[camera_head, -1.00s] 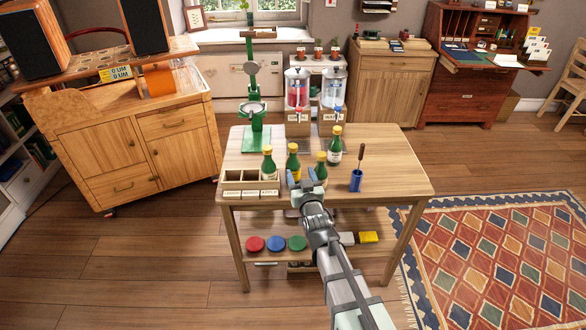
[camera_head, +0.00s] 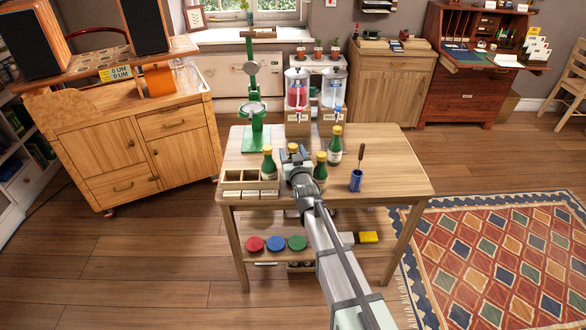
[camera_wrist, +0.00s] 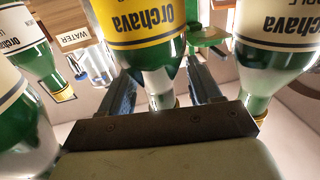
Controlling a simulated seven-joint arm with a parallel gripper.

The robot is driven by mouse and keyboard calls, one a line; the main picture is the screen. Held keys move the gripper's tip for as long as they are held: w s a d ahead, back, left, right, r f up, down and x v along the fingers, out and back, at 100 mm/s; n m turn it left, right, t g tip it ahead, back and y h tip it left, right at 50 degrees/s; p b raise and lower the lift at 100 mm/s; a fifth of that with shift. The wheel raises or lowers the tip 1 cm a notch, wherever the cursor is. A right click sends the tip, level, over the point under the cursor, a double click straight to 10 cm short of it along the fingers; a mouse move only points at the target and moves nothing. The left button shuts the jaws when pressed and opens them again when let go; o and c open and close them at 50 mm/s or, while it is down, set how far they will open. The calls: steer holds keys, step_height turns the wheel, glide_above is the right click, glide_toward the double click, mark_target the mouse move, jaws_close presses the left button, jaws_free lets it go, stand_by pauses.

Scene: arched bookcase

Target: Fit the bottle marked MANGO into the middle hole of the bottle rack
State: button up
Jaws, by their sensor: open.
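The bottle rack (camera_head: 231,184) stands at the table's front left, with three compartments that look empty and small labels on its front. My gripper (camera_head: 297,156) is right of it, over the yellow-labelled bottle. In the head view only that bottle's yellow cap (camera_head: 293,147) shows clearly; my gripper hides the rest. In the wrist view the bottle (camera_wrist: 150,22) appears upside down, its neck between the two open fingers of my gripper (camera_wrist: 160,95). I cannot read MANGO on it; only "Orchava" shows. Grip contact is not visible.
Green bottles stand close by: one left (camera_head: 268,164), one just right (camera_head: 320,170), one behind right (camera_head: 335,148). A green press (camera_head: 254,110) and two dispensers (camera_head: 297,95) stand behind. The table's right side is clear.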

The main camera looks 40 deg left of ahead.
steer(key=shift+w+a, duration=0.35)
steer(key=shift+a, duration=0.1)
steer(key=shift+c, duration=0.2)
jaws_close()
